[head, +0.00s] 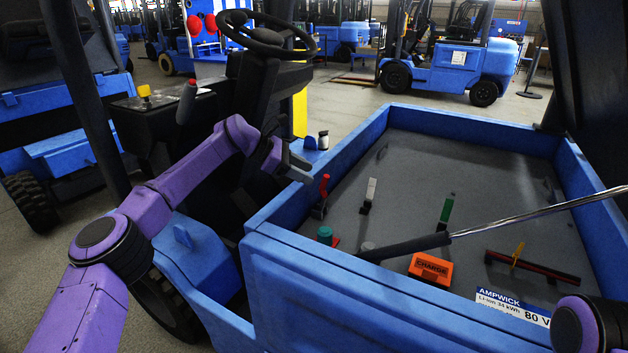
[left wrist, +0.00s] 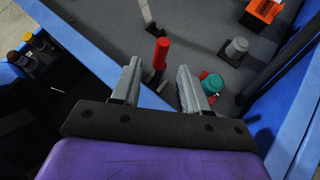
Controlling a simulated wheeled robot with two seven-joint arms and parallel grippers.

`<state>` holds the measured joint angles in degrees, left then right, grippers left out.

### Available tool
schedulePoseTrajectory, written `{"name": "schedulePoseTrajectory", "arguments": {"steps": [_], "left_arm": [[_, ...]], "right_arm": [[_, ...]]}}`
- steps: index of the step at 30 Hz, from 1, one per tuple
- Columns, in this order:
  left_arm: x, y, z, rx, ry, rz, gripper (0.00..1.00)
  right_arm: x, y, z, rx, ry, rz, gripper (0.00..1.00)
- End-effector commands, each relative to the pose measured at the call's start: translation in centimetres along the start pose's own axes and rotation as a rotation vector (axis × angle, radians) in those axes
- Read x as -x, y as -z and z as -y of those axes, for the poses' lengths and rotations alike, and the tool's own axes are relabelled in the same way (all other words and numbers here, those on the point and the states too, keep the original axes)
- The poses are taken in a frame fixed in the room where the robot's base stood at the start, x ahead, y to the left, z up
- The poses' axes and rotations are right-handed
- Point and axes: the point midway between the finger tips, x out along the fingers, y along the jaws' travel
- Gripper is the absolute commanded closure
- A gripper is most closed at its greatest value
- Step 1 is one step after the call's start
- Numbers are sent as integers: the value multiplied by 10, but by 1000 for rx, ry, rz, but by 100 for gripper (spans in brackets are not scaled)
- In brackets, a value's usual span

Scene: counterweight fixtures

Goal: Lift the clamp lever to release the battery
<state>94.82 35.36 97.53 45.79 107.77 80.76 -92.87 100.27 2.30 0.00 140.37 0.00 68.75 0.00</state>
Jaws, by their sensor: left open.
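Several upright levers stand in the blue battery bay (head: 400,114): a red one (head: 324,185), a white-grey one (head: 371,189), a green one (head: 446,208) and a yellow one (head: 518,252) on a dark red bar. I cannot tell for sure which is the clamp lever. My left gripper (head: 299,168) is open and empty, just outside the bay's left wall. In the left wrist view the gripper (left wrist: 158,80) points toward the red lever (left wrist: 161,54), which shows between and beyond its fingertips, apart from them. My right gripper is out of view.
A teal knob (head: 325,234), a grey knob (head: 366,247) and an orange CHARGE block (head: 430,268) stand in the bay. A metal strut (head: 530,214) crosses over it. The steering wheel (head: 268,38) and dark console stand behind my left arm.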

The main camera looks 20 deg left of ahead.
Motion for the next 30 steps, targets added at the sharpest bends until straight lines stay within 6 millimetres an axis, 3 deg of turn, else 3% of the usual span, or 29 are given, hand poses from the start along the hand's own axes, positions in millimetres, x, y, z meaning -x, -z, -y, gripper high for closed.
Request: {"name": "schedulePoseTrajectory", "arguments": {"steps": [3, 9, 30], "left_arm": [[29, 2, 0, 0, -3, 1, 56], [60, 1, 0, 0, -2, 0, 56], [63, 0, 0, -1, 2, 0, 56]], "right_arm": [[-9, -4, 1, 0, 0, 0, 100], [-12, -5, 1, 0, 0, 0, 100], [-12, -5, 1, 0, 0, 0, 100]]}}
